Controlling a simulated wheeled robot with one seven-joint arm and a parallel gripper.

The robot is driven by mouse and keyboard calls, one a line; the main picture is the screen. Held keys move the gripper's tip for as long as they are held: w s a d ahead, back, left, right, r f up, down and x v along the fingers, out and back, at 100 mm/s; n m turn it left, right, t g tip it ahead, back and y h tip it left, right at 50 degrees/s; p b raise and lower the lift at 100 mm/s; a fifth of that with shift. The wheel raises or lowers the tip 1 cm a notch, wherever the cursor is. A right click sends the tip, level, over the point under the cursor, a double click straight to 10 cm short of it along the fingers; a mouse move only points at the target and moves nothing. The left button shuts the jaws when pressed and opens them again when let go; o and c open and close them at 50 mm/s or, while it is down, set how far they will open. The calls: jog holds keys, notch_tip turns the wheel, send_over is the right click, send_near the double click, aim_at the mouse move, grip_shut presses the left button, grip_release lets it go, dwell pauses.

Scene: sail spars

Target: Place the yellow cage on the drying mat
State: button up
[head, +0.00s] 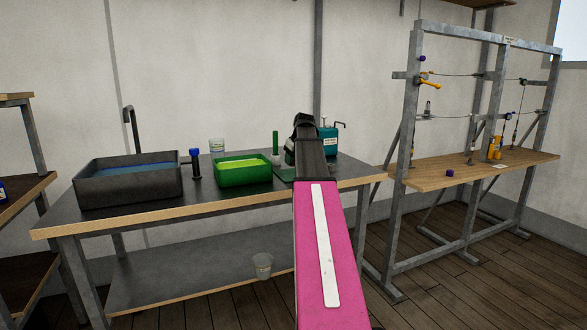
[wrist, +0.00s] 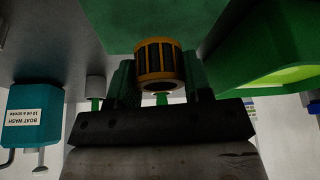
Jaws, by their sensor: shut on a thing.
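The yellow cage (wrist: 155,77) is a small ribbed cylinder with dark gaps between its bars. It sits between the fingers of my gripper (wrist: 160,70), which is shut on it. The drying mat (wrist: 130,25) is the flat green area beyond the cage in the wrist view; the cage overlaps its edge there. I cannot tell whether they touch. In the head view a strip of the mat (head: 284,174) shows on the dark bench, left of my arm. My arm hides the gripper and the cage in that view.
A green tub of bright green liquid (head: 243,169) stands left of the mat. A teal boat wash container (head: 328,143) stands behind and right. A green upright object (head: 275,146) is close by. A dark sink (head: 128,180) is at left. A wooden bench with a metal frame (head: 470,170) is at right.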

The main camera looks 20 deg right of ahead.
aim_at(291, 173)
jog(key=shift+f, duration=1.75)
jog(key=o, duration=0.9)
jog(key=shift+f, duration=0.15)
jog(key=shift+o, duration=0.2)
jog(key=v, duration=1.2)
